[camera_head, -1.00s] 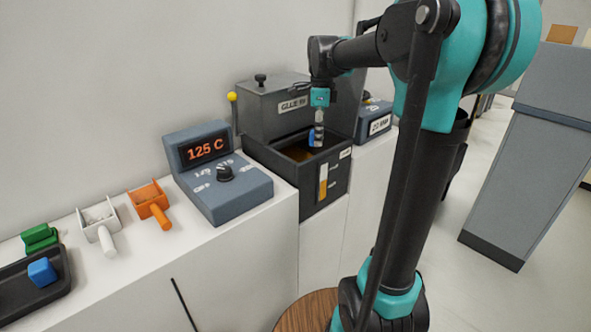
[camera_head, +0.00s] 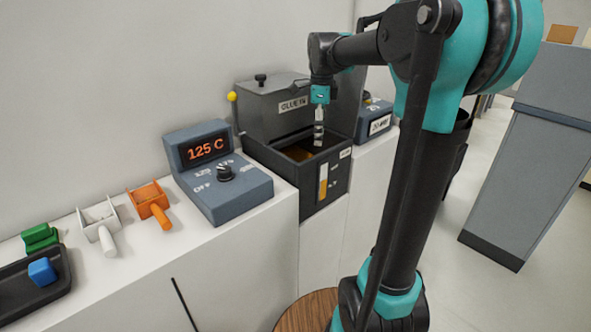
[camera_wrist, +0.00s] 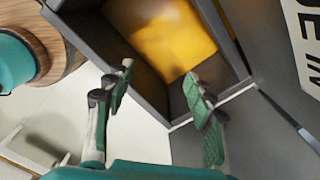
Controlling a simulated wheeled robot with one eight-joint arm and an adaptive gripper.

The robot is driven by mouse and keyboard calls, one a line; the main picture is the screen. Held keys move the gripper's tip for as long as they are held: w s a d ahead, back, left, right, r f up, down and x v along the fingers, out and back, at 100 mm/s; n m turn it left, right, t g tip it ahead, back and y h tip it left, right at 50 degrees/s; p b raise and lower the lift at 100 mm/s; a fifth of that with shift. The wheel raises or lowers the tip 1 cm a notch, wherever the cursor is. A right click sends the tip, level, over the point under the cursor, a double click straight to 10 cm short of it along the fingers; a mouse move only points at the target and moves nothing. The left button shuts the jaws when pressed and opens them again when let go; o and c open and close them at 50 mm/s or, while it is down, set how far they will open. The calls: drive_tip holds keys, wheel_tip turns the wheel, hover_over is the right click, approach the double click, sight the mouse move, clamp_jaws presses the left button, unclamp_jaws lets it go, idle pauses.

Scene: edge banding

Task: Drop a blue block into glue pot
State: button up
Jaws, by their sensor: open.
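The glue pot (camera_head: 284,170) is a dark grey open-topped box with a raised lid labelled GLUE. It also shows in the wrist view (camera_wrist: 150,92), with amber glue (camera_wrist: 165,35) inside. My gripper (camera_head: 318,142) points down over the pot's opening. In the wrist view its fingers (camera_wrist: 158,95) are apart with nothing between them. No blue block is visible in the glue; a faint darker patch shows on its surface. Another blue block (camera_head: 42,271) lies in the black tray (camera_head: 20,306) at the far left, well away from my gripper.
A control box (camera_head: 221,185) reading 125 C stands left of the pot. A small blue-grey box (camera_head: 374,122) stands right of the pot.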

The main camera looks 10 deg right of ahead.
wheel_tip(320, 180, up, 11)
idle(0.3)
